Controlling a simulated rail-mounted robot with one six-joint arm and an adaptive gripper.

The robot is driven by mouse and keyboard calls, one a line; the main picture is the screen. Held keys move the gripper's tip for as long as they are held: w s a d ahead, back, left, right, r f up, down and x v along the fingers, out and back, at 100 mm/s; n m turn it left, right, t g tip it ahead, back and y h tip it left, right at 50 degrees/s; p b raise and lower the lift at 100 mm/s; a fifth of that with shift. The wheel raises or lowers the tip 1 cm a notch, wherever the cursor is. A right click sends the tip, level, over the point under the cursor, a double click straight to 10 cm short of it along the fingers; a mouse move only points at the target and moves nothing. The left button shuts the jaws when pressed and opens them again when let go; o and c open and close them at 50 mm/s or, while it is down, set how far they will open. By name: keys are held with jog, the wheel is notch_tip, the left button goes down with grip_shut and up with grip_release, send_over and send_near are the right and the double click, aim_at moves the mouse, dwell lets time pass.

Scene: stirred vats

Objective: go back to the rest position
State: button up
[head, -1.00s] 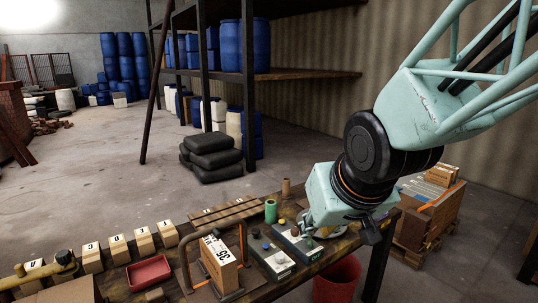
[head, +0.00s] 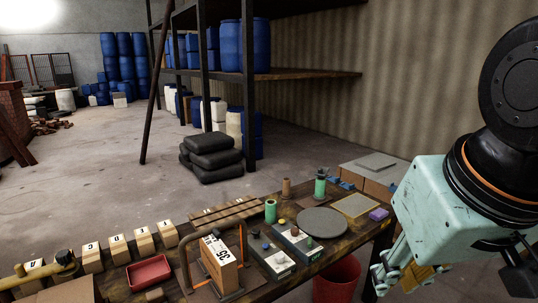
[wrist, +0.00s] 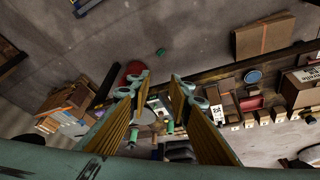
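My gripper (head: 394,276) hangs at the right of the head view, past the right end of the workbench (head: 345,250) and clear of it. In the wrist view my gripper (wrist: 160,77) shows two ribbed yellow fingers with a clear gap between their tips. Nothing is held between them, so it is open and empty. The bench and floor lie well beyond the fingertips there. In the head view the fingers are partly hidden by my wrist housing.
A grey disc (head: 322,222), a green bottle (head: 320,188), a purple block (head: 378,215) and a box marked 35 (head: 220,262) stand on the bench. A red bin (head: 337,280) stands below its front edge. A red tray (head: 149,271) lies further left.

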jog(key=s+d, duration=0.1)
jog(key=s, duration=0.7)
jog(key=shift+s+r+m+g, duration=0.2)
jog(key=shift+r+m+g, duration=0.1)
jog(key=shift+r+g, duration=0.1)
